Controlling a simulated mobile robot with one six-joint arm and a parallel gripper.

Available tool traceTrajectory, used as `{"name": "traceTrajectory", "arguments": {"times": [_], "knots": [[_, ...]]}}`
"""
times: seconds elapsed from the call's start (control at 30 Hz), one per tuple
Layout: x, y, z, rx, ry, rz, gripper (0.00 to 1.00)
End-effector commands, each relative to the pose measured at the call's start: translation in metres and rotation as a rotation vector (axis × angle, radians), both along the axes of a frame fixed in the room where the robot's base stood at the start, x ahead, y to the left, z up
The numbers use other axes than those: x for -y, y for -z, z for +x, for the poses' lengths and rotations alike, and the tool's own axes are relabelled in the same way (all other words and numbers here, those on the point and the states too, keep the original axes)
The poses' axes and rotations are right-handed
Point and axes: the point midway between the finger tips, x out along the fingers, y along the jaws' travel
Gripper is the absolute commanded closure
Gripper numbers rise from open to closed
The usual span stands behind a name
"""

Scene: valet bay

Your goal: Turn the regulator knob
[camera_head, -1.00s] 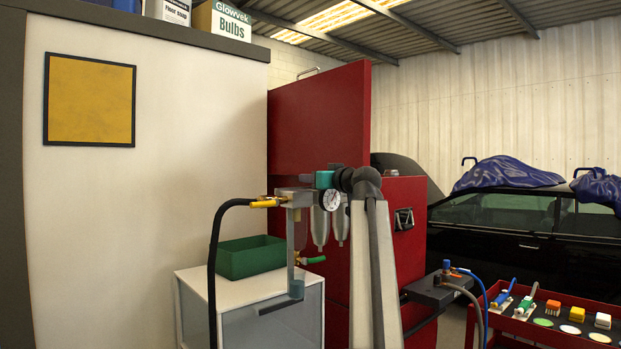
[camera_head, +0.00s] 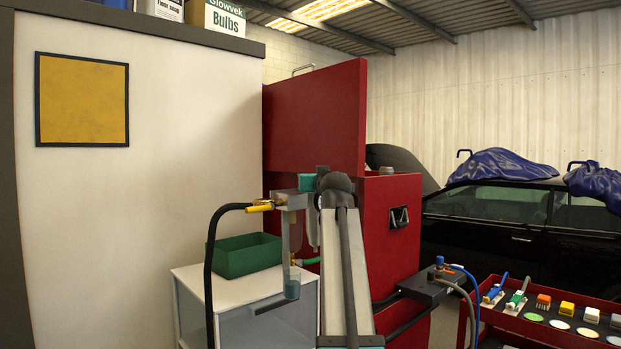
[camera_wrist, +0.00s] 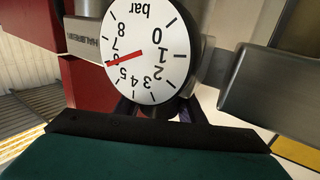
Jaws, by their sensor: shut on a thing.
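The regulator (camera_head: 290,200) is a grey metal block with a yellow-fitted black hose on its left and filter bowls beneath. Its white gauge (camera_wrist: 150,40) fills the top of the wrist view, upside down, with the red needle at about 6 bar. In the head view the gauge is hidden behind my arm. My teal gripper (camera_head: 307,182) is at the regulator's right side. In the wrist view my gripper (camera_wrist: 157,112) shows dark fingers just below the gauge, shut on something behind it. The knob itself is hidden, so I infer it is what they hold.
A green bin (camera_head: 247,256) sits on a white cabinet (camera_head: 195,279) below the regulator. A red cabinet (camera_head: 315,120) stands behind. At the right are a red tool cart (camera_head: 490,316) with brushes and pads, and a black car (camera_head: 500,230).

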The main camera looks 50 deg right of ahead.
Motion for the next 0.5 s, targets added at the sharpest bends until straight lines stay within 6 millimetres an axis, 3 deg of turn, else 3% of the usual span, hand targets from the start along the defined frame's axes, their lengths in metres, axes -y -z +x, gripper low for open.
{"name": "traceTrajectory", "arguments": {"times": [0.47,0.5], "knots": [[0.0000,-0.0001,0.0001,0.001,0.007,0.001,0.87],[0.0000,-0.0001,0.0002,0.001,0.007,0.001,0.58]]}}
